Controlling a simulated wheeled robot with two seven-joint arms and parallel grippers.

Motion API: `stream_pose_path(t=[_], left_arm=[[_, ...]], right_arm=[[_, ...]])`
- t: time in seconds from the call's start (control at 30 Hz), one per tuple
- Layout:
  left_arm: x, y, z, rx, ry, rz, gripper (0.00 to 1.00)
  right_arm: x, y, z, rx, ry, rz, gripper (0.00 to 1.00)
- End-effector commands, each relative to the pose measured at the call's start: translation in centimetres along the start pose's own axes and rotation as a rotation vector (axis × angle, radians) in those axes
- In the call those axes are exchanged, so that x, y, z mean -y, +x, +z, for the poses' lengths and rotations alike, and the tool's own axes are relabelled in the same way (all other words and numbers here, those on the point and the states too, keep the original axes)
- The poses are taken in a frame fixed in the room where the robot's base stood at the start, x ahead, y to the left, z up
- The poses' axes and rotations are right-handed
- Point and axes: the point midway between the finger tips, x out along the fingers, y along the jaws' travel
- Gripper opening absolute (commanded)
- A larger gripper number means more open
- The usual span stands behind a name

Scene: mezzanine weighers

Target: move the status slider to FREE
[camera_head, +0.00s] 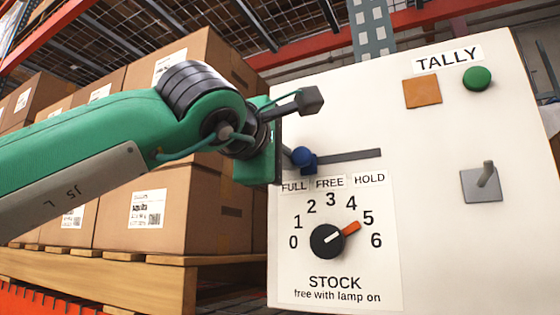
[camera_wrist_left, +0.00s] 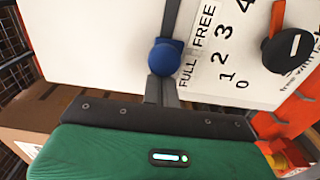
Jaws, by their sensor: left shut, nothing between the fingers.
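The status slider is a blue knob (camera_head: 303,158) at the left end of a dark horizontal slot (camera_head: 350,156) on a white panel. The labels FULL, FREE and HOLD run below the slot from left to right. The knob stands by FULL, left of FREE. My left gripper (camera_head: 288,152) is at the knob's left side, its fingers mostly hidden by its own body. In the left wrist view the shut, empty fingers (camera_wrist_left: 163,92) reach to the blue knob (camera_wrist_left: 164,57); I cannot tell whether they touch it. My right gripper is not in view.
Below the slot is a black dial (camera_head: 327,241) with an orange tip near 5. The panel also has an orange square (camera_head: 422,92), a green button (camera_head: 477,78) and a grey toggle lever (camera_head: 486,175). Boxes (camera_head: 150,205) on a pallet stand at the left.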

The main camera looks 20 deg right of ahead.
Motion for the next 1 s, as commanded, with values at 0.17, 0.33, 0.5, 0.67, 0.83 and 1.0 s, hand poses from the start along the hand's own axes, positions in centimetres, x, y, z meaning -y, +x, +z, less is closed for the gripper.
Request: stream_pose_path(t=[0.17, 0.33, 0.5, 0.67, 0.83, 1.0], left_arm=[[0.0, 0.0, 0.6, 0.001, 0.0, 0.0, 0.0], [0.0, 0.0, 1.1, 0.001, 0.0, 0.001, 0.0], [0.0, 0.0, 1.6, 0.001, 0.0, 0.001, 0.0], [0.0, 0.0, 2.1, 0.001, 0.0, 0.001, 0.0], [0.0, 0.0, 2.4, 0.0, -0.001, 0.001, 0.0], [0.0, 0.0, 2.2, 0.0, -0.001, 0.0, 0.0]], right_arm=[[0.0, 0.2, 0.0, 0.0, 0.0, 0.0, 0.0], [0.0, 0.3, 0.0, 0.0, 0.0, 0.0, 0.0], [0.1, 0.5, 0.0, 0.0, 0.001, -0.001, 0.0], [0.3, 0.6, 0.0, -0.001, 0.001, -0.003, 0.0], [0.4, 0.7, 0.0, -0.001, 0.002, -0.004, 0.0], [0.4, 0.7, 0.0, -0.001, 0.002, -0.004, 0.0]])
